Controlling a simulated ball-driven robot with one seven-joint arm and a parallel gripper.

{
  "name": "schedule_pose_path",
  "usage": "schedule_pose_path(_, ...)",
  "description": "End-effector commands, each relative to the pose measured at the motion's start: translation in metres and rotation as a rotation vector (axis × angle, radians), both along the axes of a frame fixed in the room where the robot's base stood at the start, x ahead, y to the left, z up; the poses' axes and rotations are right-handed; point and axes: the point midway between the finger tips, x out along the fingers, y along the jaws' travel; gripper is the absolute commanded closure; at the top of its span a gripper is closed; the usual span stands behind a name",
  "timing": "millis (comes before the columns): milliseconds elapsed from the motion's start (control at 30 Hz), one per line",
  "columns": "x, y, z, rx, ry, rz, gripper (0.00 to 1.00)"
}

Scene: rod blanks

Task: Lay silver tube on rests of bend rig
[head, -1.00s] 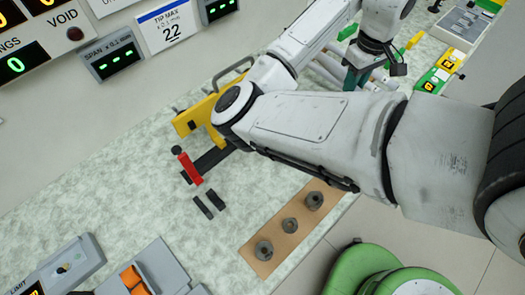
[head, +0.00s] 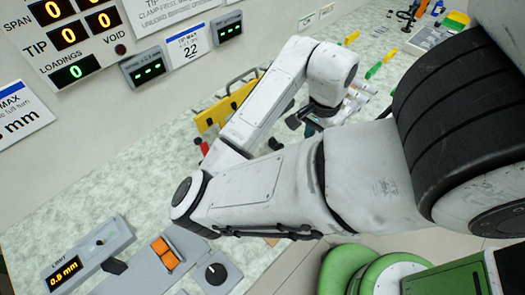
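Several pale, silvery tubes (head: 356,100) lie together on the bench just right of my wrist; I cannot tell which is the silver tube. My gripper (head: 313,123) is at the end of the arm, beside the tubes, mostly hidden by my wrist and forearm. Its fingertips do not show, so I cannot see whether it is open or holds anything. The bend rig shows as a yellow frame (head: 222,108) with a dark handle behind it and a red lever (head: 204,146). My arm covers most of it, and its rests are hidden.
A control box reading 0.8 mm (head: 88,257) and a panel with an orange switch (head: 165,252) and a black knob (head: 215,273) sit at the front left. Score displays (head: 72,38) hang on the wall. Coloured tools and boxes stand at the far right end.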

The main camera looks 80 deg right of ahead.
Motion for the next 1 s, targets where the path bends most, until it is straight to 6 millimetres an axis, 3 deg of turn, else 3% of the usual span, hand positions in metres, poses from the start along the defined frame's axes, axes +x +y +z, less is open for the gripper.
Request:
schedule_pose_path(433, 0.081, -0.040, -0.038, 0.003, -0.001, -0.002, 1.00)
schedule_pose_path(533, 0.094, -0.046, -0.058, 0.004, 0.000, -0.002, 1.00)
schedule_pose_path(700, 0.111, -0.056, -0.082, 0.002, 0.000, -0.004, 1.00)
schedule_pose_path(1000, 0.122, -0.062, -0.105, 0.004, 0.001, -0.005, 1.00)
